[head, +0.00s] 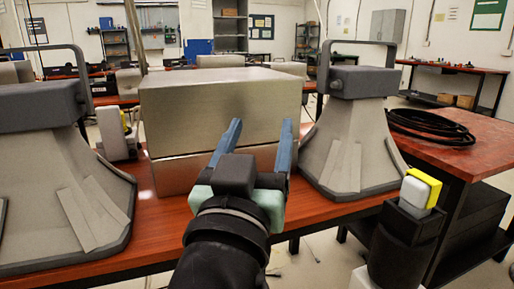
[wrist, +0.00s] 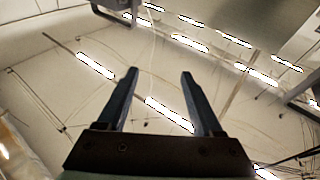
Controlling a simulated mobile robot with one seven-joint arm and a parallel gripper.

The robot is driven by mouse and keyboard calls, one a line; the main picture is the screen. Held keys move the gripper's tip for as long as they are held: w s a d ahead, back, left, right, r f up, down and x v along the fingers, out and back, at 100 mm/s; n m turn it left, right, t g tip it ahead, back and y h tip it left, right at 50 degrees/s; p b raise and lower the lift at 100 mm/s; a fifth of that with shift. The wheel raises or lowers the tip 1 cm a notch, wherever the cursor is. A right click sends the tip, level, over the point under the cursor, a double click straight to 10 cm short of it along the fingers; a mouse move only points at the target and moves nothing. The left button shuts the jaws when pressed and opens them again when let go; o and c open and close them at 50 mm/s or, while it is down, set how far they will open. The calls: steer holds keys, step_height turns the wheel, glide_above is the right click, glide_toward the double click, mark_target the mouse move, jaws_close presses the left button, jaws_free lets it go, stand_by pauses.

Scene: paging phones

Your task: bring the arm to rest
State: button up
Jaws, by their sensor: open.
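My gripper (head: 257,146) is in the middle of the head view, its two blue fingers apart and nothing between them. It is raised in front of a metal box (head: 215,108) on the red-brown table. In the wrist view my gripper (wrist: 157,76) also shows open and empty, with the ceiling and its bright lights behind it. The fingers point up and away from the table.
Grey horn-shaped units with handles stand left (head: 50,180) and right (head: 350,140) on the table (head: 150,235). A black holder (head: 402,235) with a yellow-topped white piece (head: 420,188) is at front right. A coiled black cable (head: 432,127) lies on the right table.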

steer(key=s+r+n+t+y+p, duration=0.1)
steer(key=s+r+t+y, duration=0.15)
steer(key=s+r, duration=0.45)
steer(key=s+r+t+y+p, duration=0.15)
steer(key=s+r+t, duration=0.3)
steer(key=r, duration=0.55)
step_height(320, 180, up, 36)
steer(key=p, duration=3.6)
steer(key=shift+w+a+f+g, duration=0.15)
steer(key=shift+w+f+g, duration=0.05)
steer(key=shift+g, duration=0.1)
